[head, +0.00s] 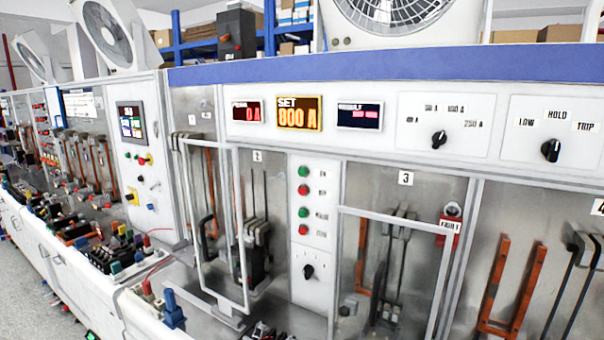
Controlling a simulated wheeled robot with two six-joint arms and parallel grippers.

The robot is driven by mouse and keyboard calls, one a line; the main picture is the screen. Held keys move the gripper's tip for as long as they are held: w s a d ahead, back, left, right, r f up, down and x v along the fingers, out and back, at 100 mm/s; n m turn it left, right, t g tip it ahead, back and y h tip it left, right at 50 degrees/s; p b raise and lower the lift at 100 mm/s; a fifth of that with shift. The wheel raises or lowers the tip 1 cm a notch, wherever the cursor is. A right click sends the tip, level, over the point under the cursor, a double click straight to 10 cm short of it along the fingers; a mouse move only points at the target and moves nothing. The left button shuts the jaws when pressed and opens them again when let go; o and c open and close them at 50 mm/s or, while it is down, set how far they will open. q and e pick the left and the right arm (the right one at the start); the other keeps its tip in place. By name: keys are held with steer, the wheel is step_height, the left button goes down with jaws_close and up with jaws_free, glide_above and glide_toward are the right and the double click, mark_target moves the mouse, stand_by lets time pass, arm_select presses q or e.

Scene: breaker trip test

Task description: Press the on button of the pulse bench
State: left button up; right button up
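The pulse bench (380,75) fills the view with its blue-trimmed panel. A narrow button strip sits between bays 2 and 3. Its top button is green (303,172), and the small label beside it is hard to read but may say ON. Below it are a red button (303,190), another green button (303,212) and another red button (303,230). A black rotary knob (308,271) is lower on the strip. The SET display (299,114) reads 800 A, and the red display (247,111) to its left reads 0 A. Neither of my grippers is in view.
A clear framed door (243,260) stands out in front of bay 2, left of the strip. Bay 3 has a white frame (395,216) and a red FAULT tag (449,226). Selector knobs (439,139) are on the upper panel. Loose connectors (171,308) crowd the lower-left ledge.

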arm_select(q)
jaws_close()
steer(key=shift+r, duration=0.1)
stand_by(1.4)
